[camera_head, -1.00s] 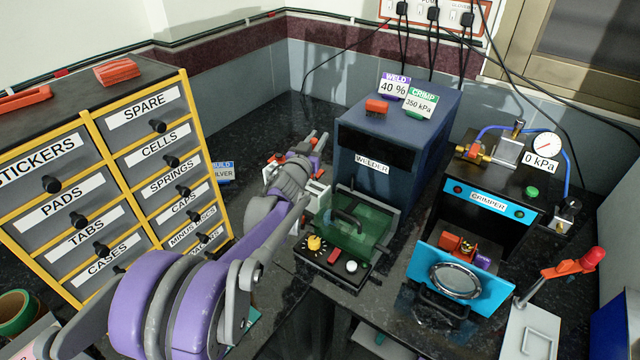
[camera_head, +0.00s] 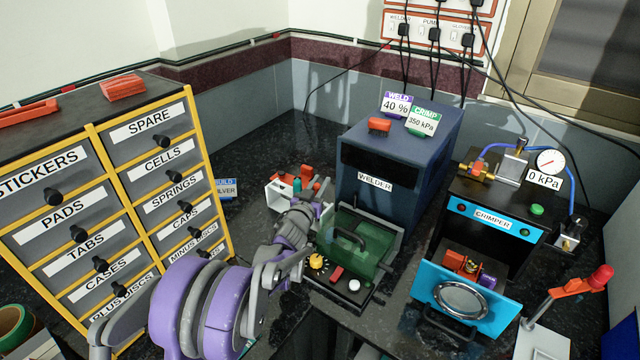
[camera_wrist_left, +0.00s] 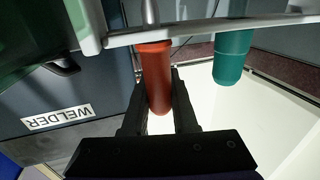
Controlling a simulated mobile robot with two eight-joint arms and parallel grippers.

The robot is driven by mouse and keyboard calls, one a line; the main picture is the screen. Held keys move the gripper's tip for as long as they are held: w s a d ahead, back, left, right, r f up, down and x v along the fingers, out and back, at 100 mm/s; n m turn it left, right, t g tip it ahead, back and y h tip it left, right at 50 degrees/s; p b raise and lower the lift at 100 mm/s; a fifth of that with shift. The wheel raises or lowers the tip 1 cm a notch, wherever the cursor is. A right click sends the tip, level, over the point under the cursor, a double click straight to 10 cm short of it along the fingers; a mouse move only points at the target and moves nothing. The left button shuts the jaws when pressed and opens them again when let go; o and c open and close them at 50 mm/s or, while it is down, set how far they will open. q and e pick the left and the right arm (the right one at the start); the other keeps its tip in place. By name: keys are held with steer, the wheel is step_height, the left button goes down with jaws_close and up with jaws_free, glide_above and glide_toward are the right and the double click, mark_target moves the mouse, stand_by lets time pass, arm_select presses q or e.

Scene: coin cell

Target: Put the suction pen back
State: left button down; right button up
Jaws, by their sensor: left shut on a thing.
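In the left wrist view, my left gripper (camera_wrist_left: 159,84) is shut on a red-handled pen-like tool (camera_wrist_left: 155,62), with one black finger on each side of the handle. Its thin metal shaft runs past the pale bar of a rack (camera_wrist_left: 195,31). I cannot tell whether the rack bears its weight. A teal-handled tool (camera_wrist_left: 232,60) is at the same bar, beside the held one. In the head view, the white rack (camera_head: 279,197) stands left of the welder, with a teal handle (camera_head: 297,184) at it. My left wrist partly hides the rack and the gripper's fingers. My right gripper is out of view.
The blue welder (camera_head: 370,150) stands right of the rack, with a green shield (camera_head: 352,240) in front. A drawer cabinet (camera_head: 150,190) is at the left. The crimper (camera_head: 492,218) is further right. Dark bench top is free behind the rack.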

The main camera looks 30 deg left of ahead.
arm_select(q)
steer(key=shift+f, duration=0.25)
steer(key=c, duration=0.7)
jaws_free()
steer(key=shift+r, duration=0.15)
steer(key=s+d+g, duration=0.1)
steer(key=s+d, duration=0.1)
steer(key=s, duration=0.4)
steer(key=s+d+f+n+g+y, duration=0.1)
steer(key=s+d+g, duration=0.1)
steer(key=s, duration=0.5)
steer(key=s+d+g, duration=0.2)
steer(key=s+d, duration=0.1)
steer(key=s, duration=0.4)
steer(key=shift+d+f+n, duration=0.2)
steer(key=shift+d+n, duration=0.1)
steer(key=shift+d, duration=0.1)
steer(key=s+d+f+m+g+h, duration=0.1)
steer(key=s+d+f+g, duration=0.3)
steer(key=s, duration=0.6)
steer(key=s+d+f+m+g+h, duration=0.2)
steer(key=s+d+f+g+h, duration=0.1)
steer(key=s+d, duration=0.6)
steer(key=shift+s+d+f+m+g, duration=0.3)
steer(key=shift+s+f+g, duration=0.2)
steer(key=shift+s+f, duration=0.3)
